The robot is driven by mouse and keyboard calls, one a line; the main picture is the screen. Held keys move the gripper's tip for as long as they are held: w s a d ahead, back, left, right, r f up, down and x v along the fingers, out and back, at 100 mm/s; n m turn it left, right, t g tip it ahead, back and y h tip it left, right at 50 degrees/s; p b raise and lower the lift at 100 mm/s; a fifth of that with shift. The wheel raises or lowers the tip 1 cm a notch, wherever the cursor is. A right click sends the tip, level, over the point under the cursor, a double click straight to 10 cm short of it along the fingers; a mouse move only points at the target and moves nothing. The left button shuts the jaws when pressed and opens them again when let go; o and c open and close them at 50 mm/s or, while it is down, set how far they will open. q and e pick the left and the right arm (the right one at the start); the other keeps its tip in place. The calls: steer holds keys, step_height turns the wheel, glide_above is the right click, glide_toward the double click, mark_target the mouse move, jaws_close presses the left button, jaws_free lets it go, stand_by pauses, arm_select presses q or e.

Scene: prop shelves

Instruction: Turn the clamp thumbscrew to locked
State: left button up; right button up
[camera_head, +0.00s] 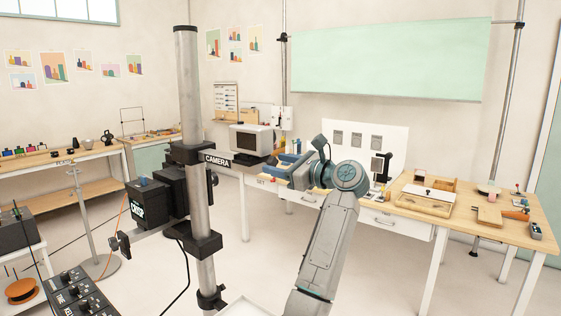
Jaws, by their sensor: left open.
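A grey vertical pole (190,85) stands left of centre, with black clamp blocks (192,152) around it. A small dark knob (212,178) sits at the right side of the upper clamp, and a dark T-shaped handle (121,242) shows below the black box at left. I cannot tell which one is the thumbscrew, or whether it is locked. My right gripper is not in view.
A black box (143,202) is mounted on the pole's left. A black control panel with knobs (78,296) is at bottom left. A wooden workbench (460,222) with trays and props stands behind my arm at right. Dark and orange cables hang near the pole. Floor between is open.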

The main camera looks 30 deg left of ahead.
arm_select(q)
steer(key=c, duration=1)
